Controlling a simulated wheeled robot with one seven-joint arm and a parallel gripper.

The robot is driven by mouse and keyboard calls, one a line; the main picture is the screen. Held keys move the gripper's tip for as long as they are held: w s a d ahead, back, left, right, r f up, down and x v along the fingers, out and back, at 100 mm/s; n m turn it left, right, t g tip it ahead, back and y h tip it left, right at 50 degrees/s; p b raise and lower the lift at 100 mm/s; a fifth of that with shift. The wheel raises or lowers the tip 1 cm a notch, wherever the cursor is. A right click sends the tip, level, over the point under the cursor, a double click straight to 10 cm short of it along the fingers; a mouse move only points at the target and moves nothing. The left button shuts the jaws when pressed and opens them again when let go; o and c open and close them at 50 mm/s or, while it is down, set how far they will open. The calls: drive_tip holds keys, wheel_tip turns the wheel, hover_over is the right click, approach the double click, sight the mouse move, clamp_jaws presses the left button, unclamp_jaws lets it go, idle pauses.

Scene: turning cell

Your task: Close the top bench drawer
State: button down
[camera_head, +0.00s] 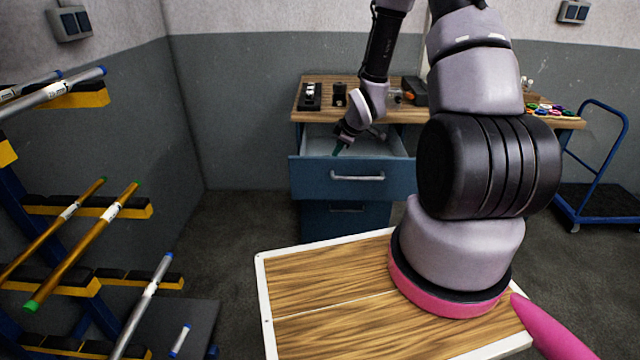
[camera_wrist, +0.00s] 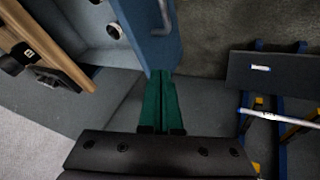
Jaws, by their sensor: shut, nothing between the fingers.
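The top bench drawer (camera_head: 312,179) is pulled open, its blue front standing out from the bench with a silver bar handle (camera_head: 357,177). Its pale inside shows behind the front. My gripper (camera_head: 340,150) is low at the drawer's left part, just behind the front panel in the head view. In the wrist view, its green fingers (camera_wrist: 160,78) are together and empty, with their tips at the end of the blue drawer front (camera_wrist: 153,45). I cannot tell whether they touch it. The handle also shows in the wrist view (camera_wrist: 163,17).
The wooden bench top (camera_head: 315,90) holds small tools and black holders. A second drawer (camera_head: 345,215) below looks shut. A bar rack (camera_head: 85,208) stands at the left, and a blue trolley (camera_head: 600,200) at the right. Floor is free between the rack and bench.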

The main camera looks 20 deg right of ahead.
wheel_tip(320, 180, down, 10)
drive_tip(key=s+a+r+n+y, duration=0.1)
drive_tip(key=a+n, duration=0.1)
approach(315, 187)
wheel_tip(315, 187, down, 4)
drive_tip(key=s+a, duration=0.2)
drive_tip(key=w, duration=0.2)
drive_tip(key=shift+w+d+f, duration=0.1)
drive_tip(key=shift+w+d, duration=0.45)
drive_tip(key=shift+w, duration=0.6)
drive_tip(key=shift+w, duration=0.1)
